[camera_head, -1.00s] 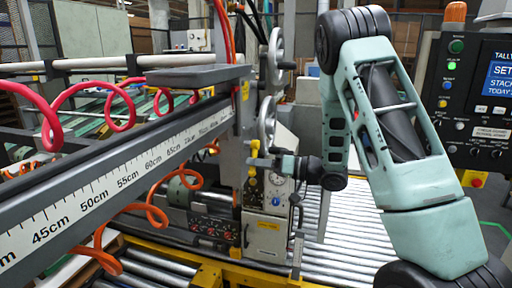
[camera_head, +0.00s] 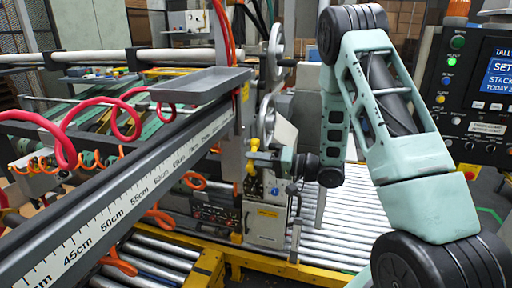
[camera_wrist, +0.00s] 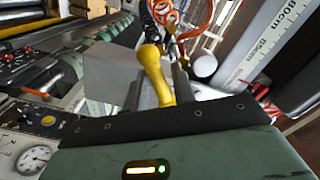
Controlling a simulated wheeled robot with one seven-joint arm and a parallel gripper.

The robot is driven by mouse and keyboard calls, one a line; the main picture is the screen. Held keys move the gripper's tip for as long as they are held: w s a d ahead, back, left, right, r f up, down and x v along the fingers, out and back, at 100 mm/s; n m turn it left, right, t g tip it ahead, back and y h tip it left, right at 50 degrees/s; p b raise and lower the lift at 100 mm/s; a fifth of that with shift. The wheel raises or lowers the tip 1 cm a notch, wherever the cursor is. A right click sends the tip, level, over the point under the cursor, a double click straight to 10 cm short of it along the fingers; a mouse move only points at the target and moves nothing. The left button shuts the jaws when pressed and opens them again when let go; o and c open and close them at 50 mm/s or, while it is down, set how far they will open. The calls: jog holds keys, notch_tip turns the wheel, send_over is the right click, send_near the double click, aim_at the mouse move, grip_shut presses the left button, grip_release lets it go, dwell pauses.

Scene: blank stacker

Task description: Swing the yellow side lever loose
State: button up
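The yellow side lever (camera_head: 251,166) is on the side of the grey machine column, with a rounded yellow knob at its top. In the wrist view the lever (camera_wrist: 156,76) rises between my dark fingers, its knob at the upper end. My gripper (camera_head: 265,157) reaches in from the right at the lever's height. In the wrist view my gripper (camera_wrist: 157,88) looks open around the lever. The right finger is close beside it or touching; a gap shows on the left. The lever's lower end is hidden behind my gripper's body.
A long scale rail (camera_head: 120,205) with a grey tray (camera_head: 200,84) above it runs along the left. Red and orange coiled hoses hang near it. A roller conveyor (camera_head: 340,215) lies below and right. A control console (camera_head: 480,100) stands at the right.

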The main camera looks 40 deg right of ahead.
jog(key=s+d+r+m+p, duration=0.2)
jog(key=s+d+m+p, duration=0.2)
jog(key=s+p, duration=0.3)
jog(key=shift+s+d+m, duration=0.3)
jog(key=shift+d+m, duration=0.1)
jog(key=shift+d, duration=0.1)
dwell(1.4)
dwell(0.5)
